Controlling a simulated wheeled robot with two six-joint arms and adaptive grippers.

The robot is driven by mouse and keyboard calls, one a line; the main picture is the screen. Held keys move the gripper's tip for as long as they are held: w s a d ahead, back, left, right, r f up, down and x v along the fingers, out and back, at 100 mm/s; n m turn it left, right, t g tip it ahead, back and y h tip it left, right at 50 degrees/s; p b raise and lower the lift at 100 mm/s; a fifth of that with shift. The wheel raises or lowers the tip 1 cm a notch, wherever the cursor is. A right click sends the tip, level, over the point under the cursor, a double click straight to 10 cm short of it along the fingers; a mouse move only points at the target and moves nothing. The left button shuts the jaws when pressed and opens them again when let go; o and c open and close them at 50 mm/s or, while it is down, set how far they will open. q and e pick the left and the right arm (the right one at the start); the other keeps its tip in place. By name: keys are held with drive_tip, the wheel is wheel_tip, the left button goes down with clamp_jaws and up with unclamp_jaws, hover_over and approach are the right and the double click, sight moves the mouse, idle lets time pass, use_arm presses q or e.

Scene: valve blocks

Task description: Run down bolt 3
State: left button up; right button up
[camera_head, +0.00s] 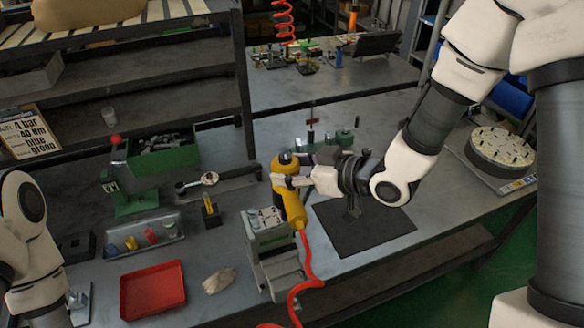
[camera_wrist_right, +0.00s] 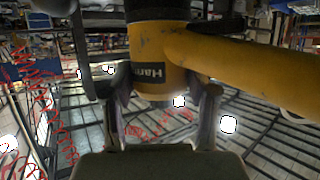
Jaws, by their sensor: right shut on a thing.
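My right gripper (camera_head: 284,181) is shut on a yellow and black power driver (camera_head: 293,205). In the right wrist view its two fingers (camera_wrist_right: 163,105) sit on either side of the driver's yellow body (camera_wrist_right: 155,78), with the yellow handle running off to the right. A red coiled hose hangs from the driver's lower end. A grey valve block (camera_head: 266,220) sits on a grey fixture (camera_head: 277,268), just left of the driver in the head view. The driver's working tip and the single bolts cannot be made out. My left arm shows at the left edge, its gripper out of view.
A red tray (camera_head: 153,290), a grey tray with coloured pieces (camera_head: 143,240), a green press (camera_head: 130,190), a wrench (camera_head: 197,183) and a green bin (camera_head: 163,155) stand on the left. A dark mat (camera_head: 363,228) lies right of the fixture. A round bolt stand (camera_head: 499,150) is far right.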

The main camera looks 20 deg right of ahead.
drive_tip(key=shift+r+p, duration=3.1)
drive_tip(key=shift+r, duration=0.65)
drive_tip(key=shift+w+f, duration=0.1)
drive_tip(key=shift+f, duration=0.05)
drive_tip(key=shift+f+b, duration=2.3)
drive_tip(key=shift+f, duration=0.3)
drive_tip(key=shift+f+b, duration=0.7)
drive_tip(key=shift+f, duration=0.15)
